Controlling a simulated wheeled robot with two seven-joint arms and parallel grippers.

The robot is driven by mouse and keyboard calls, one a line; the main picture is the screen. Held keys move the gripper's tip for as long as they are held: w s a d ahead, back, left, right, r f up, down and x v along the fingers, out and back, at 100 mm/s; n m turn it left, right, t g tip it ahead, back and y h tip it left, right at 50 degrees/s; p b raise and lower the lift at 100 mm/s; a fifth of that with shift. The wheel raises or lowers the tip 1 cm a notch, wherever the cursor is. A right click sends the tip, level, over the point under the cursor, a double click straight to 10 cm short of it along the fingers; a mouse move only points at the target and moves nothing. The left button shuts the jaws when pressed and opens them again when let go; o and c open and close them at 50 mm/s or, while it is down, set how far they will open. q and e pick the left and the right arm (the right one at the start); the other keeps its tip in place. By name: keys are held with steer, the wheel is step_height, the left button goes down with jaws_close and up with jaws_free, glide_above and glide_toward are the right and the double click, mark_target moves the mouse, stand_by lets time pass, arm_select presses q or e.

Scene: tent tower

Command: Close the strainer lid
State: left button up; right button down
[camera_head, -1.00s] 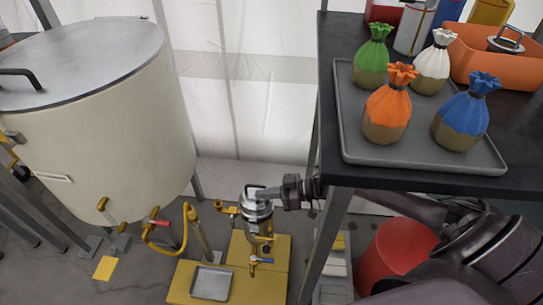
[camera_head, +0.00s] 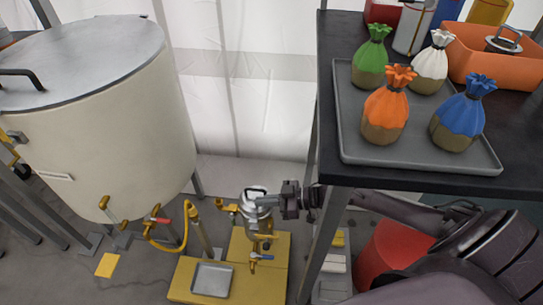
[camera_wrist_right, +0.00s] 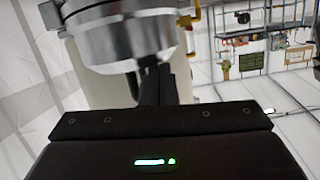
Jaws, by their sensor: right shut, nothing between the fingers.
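The strainer (camera_head: 258,222) is a small silver metal vessel with yellow fittings, standing on a yellow platform. Its round lid (camera_head: 256,196) sits on top, with a dark handle loop; I cannot tell whether it is fully seated. My right gripper (camera_head: 268,200) comes in from the right and is at the strainer's upper right side, shut and empty. In the right wrist view the shut fingers (camera_wrist_right: 152,82) are just below the silver rim (camera_wrist_right: 125,35) of the strainer; whether they touch it is unclear. My left gripper is not in view.
A large cream tank (camera_head: 100,130) with a metal lid stands at left. A dark shelf (camera_head: 420,180) at right holds a grey tray (camera_head: 415,158) with several tied bags, above my right arm. A small metal tray (camera_head: 212,280) lies on the yellow platform (camera_head: 270,285). A shelf post (camera_head: 325,245) stands near my wrist.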

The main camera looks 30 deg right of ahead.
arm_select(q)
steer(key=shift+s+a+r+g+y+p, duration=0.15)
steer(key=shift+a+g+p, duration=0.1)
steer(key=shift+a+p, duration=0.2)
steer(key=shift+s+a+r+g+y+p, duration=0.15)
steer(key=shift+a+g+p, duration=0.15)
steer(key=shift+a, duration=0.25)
arm_select(e)
steer(key=v, duration=0.7)
steer(key=shift+s+d, duration=0.2)
steer(key=shift+d, duration=0.15)
